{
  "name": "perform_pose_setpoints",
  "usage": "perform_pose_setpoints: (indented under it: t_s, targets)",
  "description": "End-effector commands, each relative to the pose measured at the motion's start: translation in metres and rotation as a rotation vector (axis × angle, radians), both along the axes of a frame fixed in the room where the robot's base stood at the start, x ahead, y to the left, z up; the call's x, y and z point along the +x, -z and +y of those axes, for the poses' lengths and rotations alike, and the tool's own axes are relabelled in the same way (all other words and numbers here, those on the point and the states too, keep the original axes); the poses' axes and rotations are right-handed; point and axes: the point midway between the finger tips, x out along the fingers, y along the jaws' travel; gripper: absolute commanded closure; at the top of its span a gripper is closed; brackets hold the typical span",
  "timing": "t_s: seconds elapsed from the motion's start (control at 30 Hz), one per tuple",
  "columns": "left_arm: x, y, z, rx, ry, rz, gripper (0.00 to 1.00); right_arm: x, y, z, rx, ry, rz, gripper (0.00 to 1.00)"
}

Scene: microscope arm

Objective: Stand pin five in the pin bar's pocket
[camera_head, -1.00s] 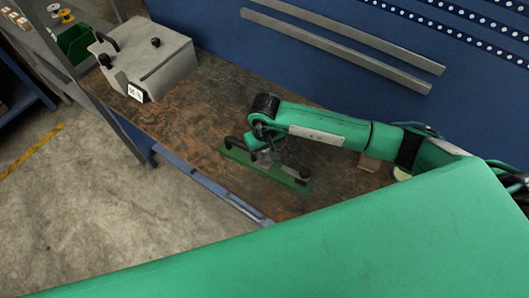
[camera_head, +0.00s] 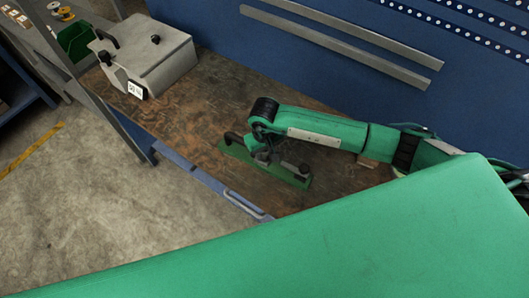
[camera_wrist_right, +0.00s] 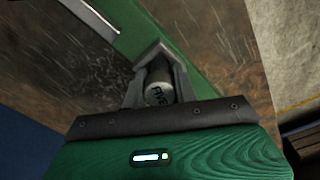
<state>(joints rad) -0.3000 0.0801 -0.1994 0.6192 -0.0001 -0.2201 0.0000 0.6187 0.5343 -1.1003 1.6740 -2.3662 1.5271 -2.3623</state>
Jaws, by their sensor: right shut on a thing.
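The pin bar (camera_head: 235,151) is a long green bar lying on the brown worktop, with a dark handle at its left end and a dark knob near its right end. My right gripper (camera_head: 262,157) is low over the middle of the bar. In the right wrist view, my right gripper (camera_wrist_right: 158,62) is shut on a grey cylindrical pin five (camera_wrist_right: 160,90), marked "FIVE". Green of the bar (camera_wrist_right: 183,35) shows beyond the fingertips. The pocket and the pin's lower end are hidden, so I cannot tell whether the pin is inside. My left gripper is not in view.
A grey box-shaped unit (camera_head: 153,62) with dark knobs stands at the worktop's far left. A green bin (camera_head: 74,42) is behind it. The blue wall (camera_head: 330,55) carries metal rails. Bare worktop (camera_head: 190,115) lies between unit and bar.

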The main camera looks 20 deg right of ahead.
Motion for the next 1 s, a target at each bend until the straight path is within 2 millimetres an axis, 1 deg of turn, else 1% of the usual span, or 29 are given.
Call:
perform_pose_setpoints:
  t_s: [0.03,0.17,0.2,0.27,0.47,0.57,0.6,0.67,0.73,1.0]
  targets:
    - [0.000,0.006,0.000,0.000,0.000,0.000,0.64,-0.008,0.016,-0.001,-0.006,0.001,0.018,1.00]
    - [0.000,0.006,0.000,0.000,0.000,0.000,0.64,-0.008,0.016,-0.001,-0.007,0.002,0.020,1.00]
    - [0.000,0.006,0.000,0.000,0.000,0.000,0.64,-0.008,0.017,-0.001,-0.007,0.003,0.021,0.66]
    - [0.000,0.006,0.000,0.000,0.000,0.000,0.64,-0.008,0.017,-0.001,-0.007,0.003,0.021,0.54]
    - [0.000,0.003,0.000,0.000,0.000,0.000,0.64,-0.009,0.015,-0.001,-0.006,0.002,0.021,0.53]
    - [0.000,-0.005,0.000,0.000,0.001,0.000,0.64,-0.009,0.009,0.000,-0.006,0.001,0.022,0.53]
    - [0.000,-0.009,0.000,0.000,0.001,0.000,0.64,-0.009,0.006,0.000,-0.006,0.001,0.022,0.50]
    - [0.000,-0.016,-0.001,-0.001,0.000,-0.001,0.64,-0.009,0.000,0.000,-0.007,0.001,0.022,0.50]
    - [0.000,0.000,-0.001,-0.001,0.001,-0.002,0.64,-0.006,-0.005,-0.002,-0.008,-0.001,0.014,0.50]
    - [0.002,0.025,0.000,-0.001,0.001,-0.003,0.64,-0.004,-0.067,-0.001,-0.006,-0.001,0.008,0.50]
